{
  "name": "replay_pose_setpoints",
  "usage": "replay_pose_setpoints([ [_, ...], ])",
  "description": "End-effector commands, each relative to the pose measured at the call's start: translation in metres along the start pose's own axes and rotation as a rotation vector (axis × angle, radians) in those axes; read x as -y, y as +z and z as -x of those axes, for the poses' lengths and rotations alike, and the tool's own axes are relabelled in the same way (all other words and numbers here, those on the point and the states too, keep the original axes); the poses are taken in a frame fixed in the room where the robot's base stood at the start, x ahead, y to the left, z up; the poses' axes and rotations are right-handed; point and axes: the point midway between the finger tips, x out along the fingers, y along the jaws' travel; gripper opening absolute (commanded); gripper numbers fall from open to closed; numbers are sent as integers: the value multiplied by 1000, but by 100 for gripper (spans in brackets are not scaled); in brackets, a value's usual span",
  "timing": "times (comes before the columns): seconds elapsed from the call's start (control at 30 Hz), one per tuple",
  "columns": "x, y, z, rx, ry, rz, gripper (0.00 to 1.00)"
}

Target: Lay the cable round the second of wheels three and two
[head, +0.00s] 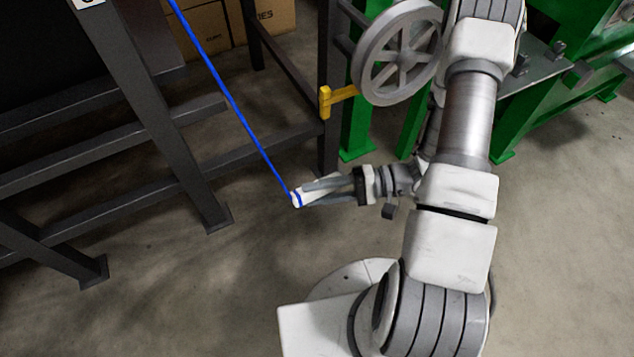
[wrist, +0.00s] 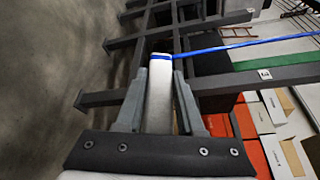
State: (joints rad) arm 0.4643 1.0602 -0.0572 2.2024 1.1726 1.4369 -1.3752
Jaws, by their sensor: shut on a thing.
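The blue cable (head: 228,92) runs taut from the top left edge of the head view down to my gripper (head: 304,194). My gripper is shut on the cable's white end piece (wrist: 158,95), which sits between the two grey fingers. The blue cable also shows in the wrist view (wrist: 220,49), looped at the end piece's tip and leading off right. A grey spoked wheel (head: 400,52) stands up and right of my gripper, near a yellow bracket (head: 338,98). No cable touches this wheel. Its number is not visible, and I see no other wheel.
A dark steel frame (head: 145,120) with posts and rails fills the left. A green machine stand (head: 560,90) is at the upper right. Cardboard boxes (head: 272,14) are behind the frame. Open concrete floor (head: 200,290) lies below and left of my gripper.

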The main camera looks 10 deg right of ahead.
Motion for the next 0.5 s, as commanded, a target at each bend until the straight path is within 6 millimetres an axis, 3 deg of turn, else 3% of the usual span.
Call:
replay_pose_setpoints([
  [0.33, -1, -1, 1, 0, -1, 1, 0],
  [0.5, -1, -7, 14, -3, -1, 3, 0],
])
